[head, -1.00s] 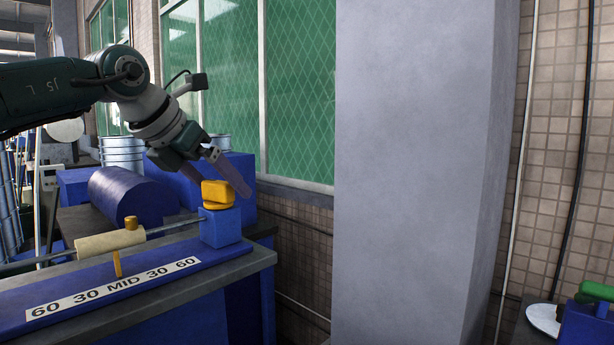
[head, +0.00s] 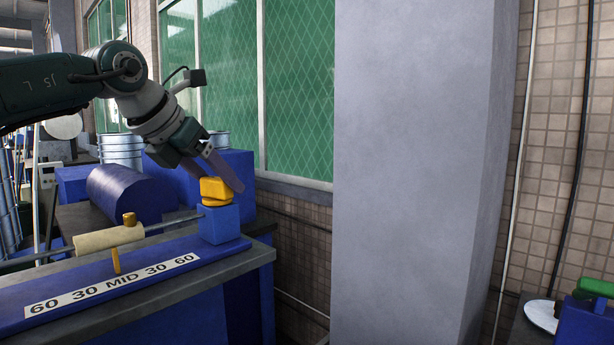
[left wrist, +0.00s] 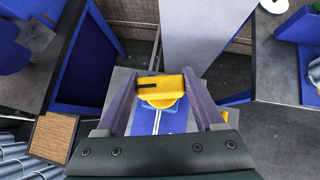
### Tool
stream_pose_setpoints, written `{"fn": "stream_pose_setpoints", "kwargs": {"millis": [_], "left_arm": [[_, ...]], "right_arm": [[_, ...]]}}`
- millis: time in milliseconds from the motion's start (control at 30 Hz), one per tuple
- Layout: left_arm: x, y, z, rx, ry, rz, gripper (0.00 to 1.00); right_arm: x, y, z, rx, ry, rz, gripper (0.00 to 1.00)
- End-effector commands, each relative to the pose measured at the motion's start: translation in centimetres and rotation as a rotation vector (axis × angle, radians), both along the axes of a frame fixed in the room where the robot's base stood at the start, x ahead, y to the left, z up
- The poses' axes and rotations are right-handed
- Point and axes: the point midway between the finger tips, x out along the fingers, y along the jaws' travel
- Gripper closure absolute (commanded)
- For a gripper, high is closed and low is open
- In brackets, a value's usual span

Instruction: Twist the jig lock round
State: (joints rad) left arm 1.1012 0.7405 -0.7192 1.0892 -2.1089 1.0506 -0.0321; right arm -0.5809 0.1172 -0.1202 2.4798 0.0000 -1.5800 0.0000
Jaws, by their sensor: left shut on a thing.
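The jig lock is a yellow block-shaped knob (head: 214,188) on a round yellow base, on top of a blue block (head: 218,225) at the right end of the jig. My left gripper (head: 223,181) reaches down over it from the upper left, its purple fingers shut on the knob. In the left wrist view the yellow knob (left wrist: 160,88), with a dark slot at its left end, lies between the two fingertips (left wrist: 161,92). The near finger's far parts are partly hidden. My right gripper is not in view.
A blue jig base (head: 90,290) with a scale strip marked 60 30 MID 30 60 lies on a grey bench (head: 255,262). A tan roller with a yellow pin (head: 115,262) sits on a rod. A grey pillar (head: 410,170) stands to the right.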

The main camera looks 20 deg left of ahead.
Motion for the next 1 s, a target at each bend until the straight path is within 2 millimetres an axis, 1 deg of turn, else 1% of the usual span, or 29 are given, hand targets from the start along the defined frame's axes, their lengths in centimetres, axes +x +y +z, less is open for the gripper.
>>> {"fn": "stream_pose_setpoints", "kwargs": {"millis": [133, 400, 500, 867, 900, 1000], "left_arm": [[0.0, 0.1, -0.1, -0.002, 0.003, -0.028, 0.86], [0.0, 0.1, -0.1, -0.002, 0.005, -0.202, 0.86], [0.0, 0.1, -0.1, -0.001, 0.002, -0.243, 0.86], [0.0, 0.0, 0.0, 0.001, 0.000, -0.262, 0.86], [0.0, 0.0, 0.0, 0.001, 0.000, -0.262, 0.26], [0.0, 0.0, 0.0, 0.000, 0.000, -0.262, 0.14]], "right_arm": [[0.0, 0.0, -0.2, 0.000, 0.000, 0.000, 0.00], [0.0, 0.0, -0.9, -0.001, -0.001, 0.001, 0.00], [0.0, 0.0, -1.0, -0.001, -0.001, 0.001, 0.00], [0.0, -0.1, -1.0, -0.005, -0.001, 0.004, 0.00], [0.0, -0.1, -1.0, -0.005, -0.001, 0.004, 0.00], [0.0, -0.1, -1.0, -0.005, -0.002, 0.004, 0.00]]}}
